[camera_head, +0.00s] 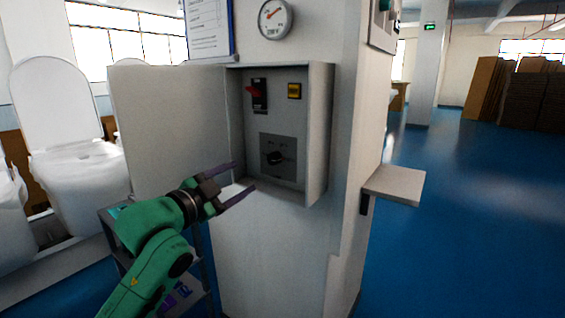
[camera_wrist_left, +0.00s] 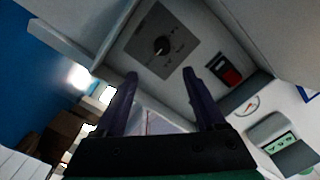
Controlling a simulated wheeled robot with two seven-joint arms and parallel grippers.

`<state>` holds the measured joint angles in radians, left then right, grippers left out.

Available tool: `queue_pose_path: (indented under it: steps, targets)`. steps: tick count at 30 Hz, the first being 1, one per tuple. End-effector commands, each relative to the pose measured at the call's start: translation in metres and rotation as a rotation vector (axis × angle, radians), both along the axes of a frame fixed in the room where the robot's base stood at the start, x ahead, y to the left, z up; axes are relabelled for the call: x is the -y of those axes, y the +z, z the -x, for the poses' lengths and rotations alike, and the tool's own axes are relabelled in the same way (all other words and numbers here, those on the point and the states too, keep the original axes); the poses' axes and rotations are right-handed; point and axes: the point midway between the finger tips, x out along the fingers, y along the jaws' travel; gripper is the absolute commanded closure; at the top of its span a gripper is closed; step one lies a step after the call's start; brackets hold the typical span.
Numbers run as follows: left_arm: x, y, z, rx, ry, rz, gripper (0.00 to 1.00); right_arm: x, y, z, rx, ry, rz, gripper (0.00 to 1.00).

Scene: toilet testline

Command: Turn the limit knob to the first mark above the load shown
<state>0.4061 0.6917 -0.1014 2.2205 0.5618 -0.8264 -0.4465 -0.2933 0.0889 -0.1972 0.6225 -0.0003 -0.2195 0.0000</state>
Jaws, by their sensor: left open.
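The limit knob (camera_head: 274,158) is a small black knob on a dark grey plate, low inside an open wall cabinet. It also shows in the left wrist view (camera_wrist_left: 162,45), with marks around it too small to read. A round dial gauge (camera_head: 275,19) with a red needle is on the wall above the cabinet. My left gripper (camera_head: 245,177) is open and empty, in front of the cabinet, lower left of the knob and apart from it. In the left wrist view, its two fingers (camera_wrist_left: 158,95) stand apart below the knob. My right gripper is not in view.
The cabinet also holds a red-handled switch (camera_head: 258,93) and a yellow button (camera_head: 294,91). Its door (camera_head: 165,125) stands open to the left. A small shelf (camera_head: 395,184) juts out at the right. White toilets (camera_head: 75,150) stand at the left. The blue floor at right is clear.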

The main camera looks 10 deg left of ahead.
Motion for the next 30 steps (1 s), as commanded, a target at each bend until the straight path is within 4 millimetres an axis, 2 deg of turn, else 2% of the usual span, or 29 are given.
queue_pose_path:
  steps: [6, 12, 15, 19, 26, 29, 30]
  targets:
    - [0.018, 0.007, -0.049, -0.001, -0.002, 0.006, 0.28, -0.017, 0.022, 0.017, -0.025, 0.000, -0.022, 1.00]
    - [0.035, 0.005, -0.099, -0.003, -0.001, 0.005, 0.28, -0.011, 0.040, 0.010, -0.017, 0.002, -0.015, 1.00]
    - [0.040, 0.004, -0.117, -0.002, -0.001, 0.005, 0.28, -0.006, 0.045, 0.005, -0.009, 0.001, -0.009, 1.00]
    - [0.044, 0.001, -0.127, -0.002, -0.001, 0.003, 0.28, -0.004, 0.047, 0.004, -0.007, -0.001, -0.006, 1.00]
    - [0.044, -0.001, -0.129, -0.001, -0.001, 0.002, 0.28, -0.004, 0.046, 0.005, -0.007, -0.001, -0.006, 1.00]
    - [0.044, -0.001, -0.129, -0.001, -0.001, 0.002, 0.62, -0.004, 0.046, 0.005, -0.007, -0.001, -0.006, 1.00]
    - [0.044, -0.001, -0.128, -0.002, -0.001, 0.003, 0.78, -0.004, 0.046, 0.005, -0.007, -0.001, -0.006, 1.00]
